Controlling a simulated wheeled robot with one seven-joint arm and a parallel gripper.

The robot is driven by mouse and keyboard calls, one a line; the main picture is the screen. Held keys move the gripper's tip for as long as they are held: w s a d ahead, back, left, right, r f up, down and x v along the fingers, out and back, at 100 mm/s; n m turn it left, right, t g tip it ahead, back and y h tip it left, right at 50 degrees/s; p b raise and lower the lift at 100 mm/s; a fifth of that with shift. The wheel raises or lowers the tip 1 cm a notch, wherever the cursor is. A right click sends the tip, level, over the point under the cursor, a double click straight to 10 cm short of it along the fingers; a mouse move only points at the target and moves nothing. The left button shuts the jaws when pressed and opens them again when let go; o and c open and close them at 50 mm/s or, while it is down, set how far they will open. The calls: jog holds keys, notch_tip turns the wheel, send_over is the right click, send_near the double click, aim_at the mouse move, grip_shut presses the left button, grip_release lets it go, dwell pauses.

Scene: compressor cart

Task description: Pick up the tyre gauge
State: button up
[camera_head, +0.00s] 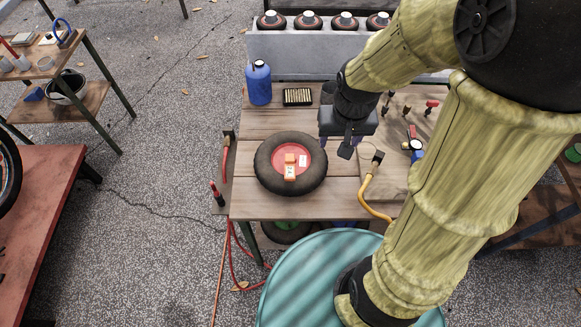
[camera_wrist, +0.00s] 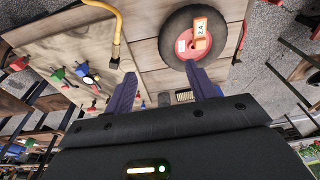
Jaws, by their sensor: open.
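A blue thing with a round pale dial (camera_head: 415,146), which looks like the tyre gauge, lies on a wooden board at the right of the bench. It also shows at the left in the wrist view (camera_wrist: 88,78). An orange block with a pale face (camera_head: 290,171) lies on the red hub of a black tyre (camera_head: 267,180); its face reads "2.4" in the wrist view (camera_wrist: 200,28). I cannot tell for sure which is the gauge. My gripper (camera_head: 338,148) is open and empty above the bench, between the tyre and the board. Both fingers show in the wrist view (camera_wrist: 161,75).
A yellow hose (camera_head: 369,192) curves over the front of the board (camera_head: 385,182). A blue bottle (camera_head: 258,84) and a black tray (camera_head: 298,97) stand at the back. Several red-handled tools (camera_head: 431,105) stand at the back right. A red hose hangs at the left edge.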

jog(key=g+b, duration=0.2)
jog(key=b, duration=0.2)
send_over(290, 160)
notch_tip(290, 160, down, 7)
jog(key=shift+s, duration=0.25)
jog(key=shift+a, duration=0.1)
notch_tip(290, 160, down, 12)
jog(key=shift+w+r+p, duration=0.1)
jog(key=shift+w+p, duration=0.05)
jog(key=shift+p, duration=0.9)
jog(key=shift+f, duration=0.25)
notch_tip(290, 160, down, 5)
jog(key=shift+w+r+p, duration=0.1)
jog(key=shift+w+p, duration=0.05)
jog(key=shift+p, duration=0.7)
